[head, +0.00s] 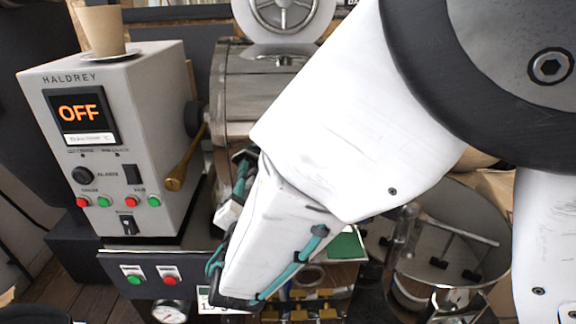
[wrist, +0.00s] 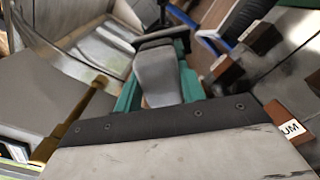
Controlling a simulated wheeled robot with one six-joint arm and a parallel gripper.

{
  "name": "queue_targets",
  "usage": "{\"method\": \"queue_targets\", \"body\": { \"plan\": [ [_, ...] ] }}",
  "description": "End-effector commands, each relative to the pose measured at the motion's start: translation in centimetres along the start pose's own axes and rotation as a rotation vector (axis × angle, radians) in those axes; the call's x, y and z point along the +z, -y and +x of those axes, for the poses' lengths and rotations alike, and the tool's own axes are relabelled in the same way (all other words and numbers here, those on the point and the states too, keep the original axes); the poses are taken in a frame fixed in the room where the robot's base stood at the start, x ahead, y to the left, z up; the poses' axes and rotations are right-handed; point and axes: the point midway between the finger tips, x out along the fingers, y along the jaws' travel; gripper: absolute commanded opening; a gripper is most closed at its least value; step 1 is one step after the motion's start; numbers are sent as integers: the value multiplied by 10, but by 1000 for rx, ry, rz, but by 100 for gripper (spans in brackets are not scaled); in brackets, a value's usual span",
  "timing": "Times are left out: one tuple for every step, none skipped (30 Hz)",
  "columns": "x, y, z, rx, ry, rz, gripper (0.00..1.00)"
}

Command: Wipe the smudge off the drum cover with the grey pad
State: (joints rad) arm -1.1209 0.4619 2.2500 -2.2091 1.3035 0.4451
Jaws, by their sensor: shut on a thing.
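My gripper (wrist: 160,55) is shut on the grey pad (wrist: 158,82), a light grey block between its teal fingers in the wrist view. In the head view my white wrist hangs in front of the roaster, and the fingers are mostly hidden behind it. The metal roaster drum (head: 235,85) stands behind my arm at the upper middle. Shiny metal, which may be part of the drum front, shows at the upper left of the wrist view (wrist: 100,48). I cannot make out the drum cover or the smudge, and cannot tell whether the pad touches anything.
A grey control box (head: 60,140) reading OFF stands at left, with a paper cup (head: 103,32) on top. A brass handle (head: 184,165) sits beside it. A panel with buttons (head: 150,272) and a gauge (head: 170,312) lie below. A round metal cooling tray (head: 450,225) is at right.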

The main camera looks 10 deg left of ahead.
Motion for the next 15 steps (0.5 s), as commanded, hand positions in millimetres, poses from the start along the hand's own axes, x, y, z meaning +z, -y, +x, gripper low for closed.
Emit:
{"method": "queue_targets", "body": {
  "plan": [
    [0, -1, 0, 1, 0, 1, 11],
    [0, -1, 1, 1, 0, 1, 11],
    [0, -1, 1, 1, 0, 1, 11],
    [0, -1, 1, 1, 0, 1, 11],
    [0, -1, 0, 1, 0, 1, 11],
    [0, -1, 0, 2, 0, 1, 11],
    [0, -1, -1, 2, 0, 1, 11],
    [0, -1, -3, 2, 0, 1, 11],
    [0, -1, -6, 3, -1, 1, 11],
    [0, -2, -9, 3, -2, 1, 11],
    [0, -2, -12, 3, -2, 1, 11],
    [0, -2, -17, 3, -2, 1, 11],
    [0, -1, -20, 2, -1, 1, 11],
    [0, -1, -23, 2, -1, 0, 11],
    [0, -1, -27, 3, -1, 0, 11]
  ]
}}
